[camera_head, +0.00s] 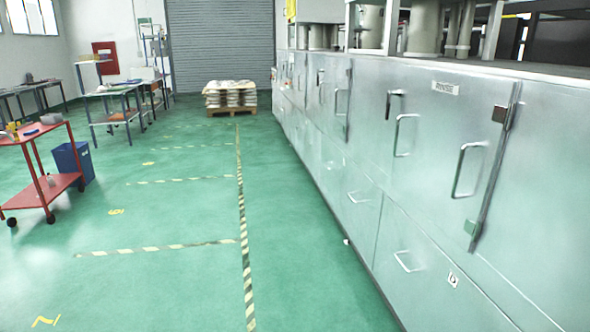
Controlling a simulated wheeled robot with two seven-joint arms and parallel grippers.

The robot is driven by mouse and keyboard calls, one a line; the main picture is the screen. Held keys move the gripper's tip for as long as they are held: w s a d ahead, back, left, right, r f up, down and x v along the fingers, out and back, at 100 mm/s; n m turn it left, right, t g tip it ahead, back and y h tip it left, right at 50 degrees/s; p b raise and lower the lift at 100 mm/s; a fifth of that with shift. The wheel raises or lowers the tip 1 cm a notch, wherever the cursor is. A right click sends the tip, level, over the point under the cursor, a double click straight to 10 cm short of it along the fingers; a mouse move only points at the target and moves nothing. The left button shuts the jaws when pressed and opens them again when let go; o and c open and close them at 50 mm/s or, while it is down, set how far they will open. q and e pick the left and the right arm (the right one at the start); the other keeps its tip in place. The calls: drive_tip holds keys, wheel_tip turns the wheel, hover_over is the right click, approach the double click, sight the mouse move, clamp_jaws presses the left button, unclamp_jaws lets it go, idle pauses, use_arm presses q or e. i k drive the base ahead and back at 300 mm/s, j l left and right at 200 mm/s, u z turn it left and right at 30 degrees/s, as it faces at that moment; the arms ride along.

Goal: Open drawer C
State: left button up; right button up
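A long pale metal cabinet runs along the right side, with a row of drawers below its doors. The nearest lower drawer front (430,285) has a bar handle (407,262) and a small label (453,279); its letter is too small to read surely. The lower drawer front behind it (350,215) has a similar handle (357,197). More fronts continue farther back. The drawers in view look shut. I cannot tell which one is drawer C. Neither of my grippers is in view.
Cabinet doors (430,150) above the drawers carry upright handles. The green floor left of the cabinet is clear, with a striped line (241,210). A red cart (45,180) and blue bin (73,162) stand left. A loaded pallet (231,97) stands at the back.

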sight(356, 200)
drive_tip(key=i, duration=2.3)
drive_tip(key=i+z, duration=0.1)
drive_tip(key=i, duration=0.4)
drive_tip(key=i+j+z, duration=0.15)
drive_tip(key=i, duration=0.3)
drive_tip(key=i+j+z, duration=0.1)
drive_tip(key=i, duration=0.4)
drive_tip(key=i+j+z, duration=0.15)
drive_tip(key=i, duration=0.3)
